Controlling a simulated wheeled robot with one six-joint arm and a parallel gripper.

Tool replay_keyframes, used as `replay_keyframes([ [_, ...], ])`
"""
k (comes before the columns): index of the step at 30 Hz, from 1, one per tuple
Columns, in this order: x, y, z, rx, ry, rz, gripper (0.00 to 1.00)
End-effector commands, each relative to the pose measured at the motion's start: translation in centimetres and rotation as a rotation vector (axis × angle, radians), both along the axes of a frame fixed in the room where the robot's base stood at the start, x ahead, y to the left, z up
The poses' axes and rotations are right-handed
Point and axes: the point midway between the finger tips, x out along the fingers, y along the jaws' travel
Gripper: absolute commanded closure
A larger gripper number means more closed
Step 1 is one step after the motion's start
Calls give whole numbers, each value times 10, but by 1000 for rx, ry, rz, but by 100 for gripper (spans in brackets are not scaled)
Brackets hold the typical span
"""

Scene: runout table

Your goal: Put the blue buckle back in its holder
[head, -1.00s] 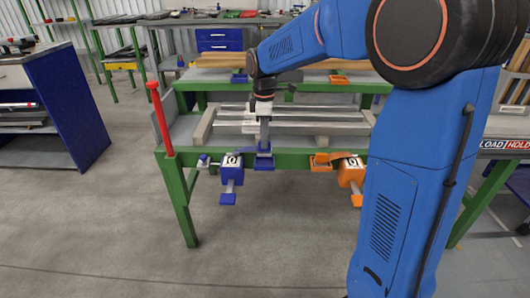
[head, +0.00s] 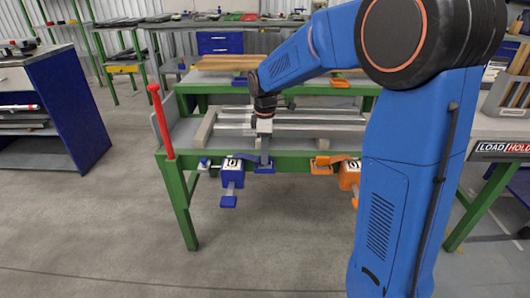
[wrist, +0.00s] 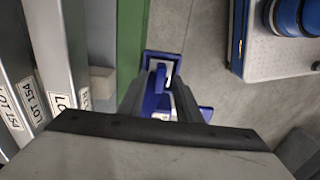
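A blue bracket-like piece (head: 265,170) sits at the green table's front edge; in the wrist view it shows as a blue frame (wrist: 149,56). I cannot tell the buckle from its holder there. My gripper (head: 265,160) points straight down at this piece, and its fingers hide much of it. In the wrist view the two dark fingers (wrist: 160,84) stand apart, with blue parts visible between them; no firm grip shows. A blue box with a white label (head: 232,166) hangs just left, with a blue piece (head: 229,202) below it.
An orange bracket (head: 320,167) and labelled orange box (head: 349,176) hang to the right on the same edge. Long grey bars (head: 315,122) lie on the table behind my gripper. A red post (head: 159,122) stands at the left corner. Floor in front is clear.

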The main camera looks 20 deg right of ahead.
Motion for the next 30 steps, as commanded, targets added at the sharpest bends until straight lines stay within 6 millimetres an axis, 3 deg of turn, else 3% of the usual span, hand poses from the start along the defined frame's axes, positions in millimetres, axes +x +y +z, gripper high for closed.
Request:
replay_keyframes([
  [11,0,0,7,1,-1,0,69],
  [24,1,0,84,0,-3,0,69],
  [30,0,0,111,0,-1,0,69],
])
